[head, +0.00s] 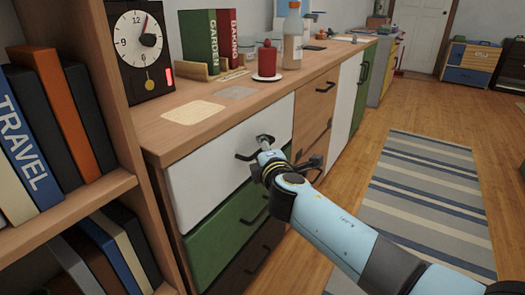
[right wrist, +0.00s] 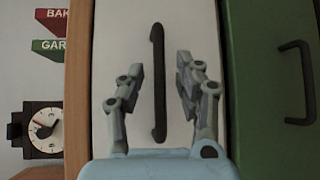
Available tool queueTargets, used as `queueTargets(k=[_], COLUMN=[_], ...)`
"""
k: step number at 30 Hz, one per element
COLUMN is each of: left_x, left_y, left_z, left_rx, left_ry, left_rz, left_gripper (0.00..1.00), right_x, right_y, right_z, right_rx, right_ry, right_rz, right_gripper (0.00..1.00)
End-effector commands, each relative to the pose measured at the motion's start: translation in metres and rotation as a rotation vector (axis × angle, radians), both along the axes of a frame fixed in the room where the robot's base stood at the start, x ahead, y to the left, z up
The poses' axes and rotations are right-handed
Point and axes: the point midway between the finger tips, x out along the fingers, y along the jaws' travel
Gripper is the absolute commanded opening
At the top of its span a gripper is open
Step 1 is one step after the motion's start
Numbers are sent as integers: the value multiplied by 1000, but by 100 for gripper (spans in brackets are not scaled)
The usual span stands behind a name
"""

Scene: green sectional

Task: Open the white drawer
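The white drawer (head: 215,165) is the top front at the near end of the wooden counter unit, and it looks shut. Its black bar handle (head: 245,156) is partly covered by my right gripper (head: 264,141). In the right wrist view the handle (right wrist: 158,85) stands between the two spread fingers of my right gripper (right wrist: 160,85), with gaps on both sides. That gripper is open, pointing at the white front (right wrist: 145,130). Whether the fingertips reach past the handle bar is hard to tell. My left gripper is not in view.
A green drawer (head: 225,237) with its own black handle sits below. A clock (head: 139,45), books (head: 208,42), a red candle (head: 267,62) and a bottle (head: 292,37) stand on the counter. A bookshelf (head: 90,213) is close at left. Open floor and a striped rug (head: 425,200) lie right.

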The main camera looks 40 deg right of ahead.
Motion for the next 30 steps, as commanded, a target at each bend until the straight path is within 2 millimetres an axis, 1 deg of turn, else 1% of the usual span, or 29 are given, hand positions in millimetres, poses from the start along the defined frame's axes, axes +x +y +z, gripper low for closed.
queueTargets(k=[3,11,14,19,30], left_x=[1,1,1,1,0], left_y=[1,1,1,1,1], left_z=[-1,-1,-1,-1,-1], left_rx=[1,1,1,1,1], left_ry=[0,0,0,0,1], left_rz=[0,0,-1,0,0], left_gripper=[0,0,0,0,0], right_x=[6,7,7,7,8], right_y=[-3,-3,-3,-3,-3], right_z=[-1,-1,-1,-1,0], right_rx=[-1,0,0,1,0], right_ry=[0,0,0,0,-1], right_rz=[0,0,0,0,0], right_gripper=[34,34,23,0,0])
